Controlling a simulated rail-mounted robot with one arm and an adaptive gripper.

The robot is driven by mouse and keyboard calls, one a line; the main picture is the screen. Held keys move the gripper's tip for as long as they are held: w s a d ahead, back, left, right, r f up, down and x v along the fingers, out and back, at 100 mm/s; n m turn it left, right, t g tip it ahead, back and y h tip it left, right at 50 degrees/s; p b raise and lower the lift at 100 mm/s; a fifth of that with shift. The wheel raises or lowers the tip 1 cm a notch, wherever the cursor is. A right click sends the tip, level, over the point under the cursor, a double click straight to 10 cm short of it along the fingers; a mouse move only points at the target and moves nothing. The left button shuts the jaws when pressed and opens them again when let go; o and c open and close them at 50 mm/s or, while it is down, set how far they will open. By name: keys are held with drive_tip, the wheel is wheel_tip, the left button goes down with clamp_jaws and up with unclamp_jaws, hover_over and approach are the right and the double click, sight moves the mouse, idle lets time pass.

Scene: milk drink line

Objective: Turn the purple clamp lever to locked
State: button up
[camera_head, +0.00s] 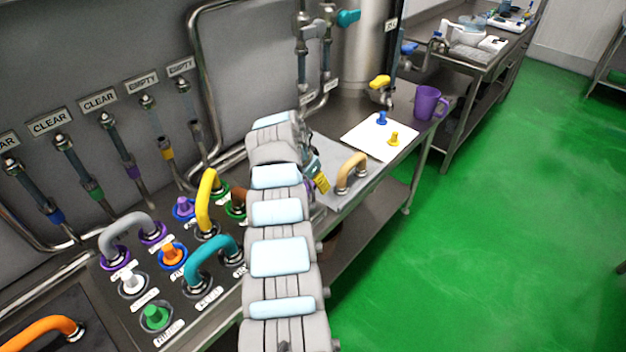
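I cannot make out a purple clamp lever for certain. A small purple fitting (184,207) stands upright on the panel, left of the yellow handle; whether it is the clamp lever I cannot tell. A grey U-shaped pipe (124,228) has purple collars (152,234) at its ends. My arm runs up the middle of the picture and covers part of the panel and bench. A small part with a yellow tag (321,182) shows just right of the arm.
The panel also carries a yellow handle (206,200), a teal handle (211,254), an orange knob (171,253) and a green knob (155,316). A tan handle (351,172) and purple mug (430,103) are on the bench to the right. The green floor (480,220) is clear.

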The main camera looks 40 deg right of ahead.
drive_tip(key=shift+r, duration=0.15)
drive_tip(key=shift+a+r, duration=0.2)
drive_tip(key=shift+r, duration=0.3)
drive_tip(key=v, duration=1)
drive_tip(key=shift+a+r, duration=0.25)
drive_tip(key=shift+r, duration=0.1)
